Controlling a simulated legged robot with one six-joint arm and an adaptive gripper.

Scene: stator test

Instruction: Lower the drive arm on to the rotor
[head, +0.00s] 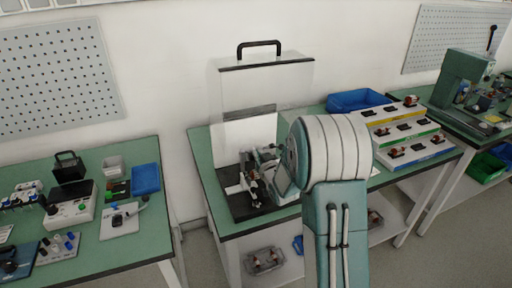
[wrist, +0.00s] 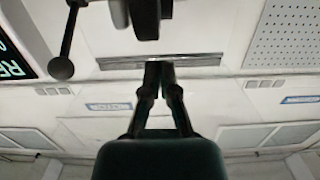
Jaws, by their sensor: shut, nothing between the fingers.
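The test rig stands on a black base (head: 238,206) on the middle green bench in the head view. Small metal and dark parts crowd it, and I cannot tell the drive arm from the rotor there. My arm hides the rig's right side. In the wrist view my gripper (wrist: 159,68) is shut and empty, its fingertips together just below a dark rounded part (wrist: 145,18) at the top edge. I cannot tell whether they touch. A dark rod with a ball knob (wrist: 62,68) hangs at the upper left, apart from the fingers; it may be the drive arm's handle.
A clear cover with a black handle (head: 259,45) stands raised behind the rig. To the right are a blue bin (head: 357,100) and a stepped rack (head: 408,133) of small parts. The left bench (head: 110,248) holds instruments and tools. A part-filled tray (head: 265,261) sits on the shelf below.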

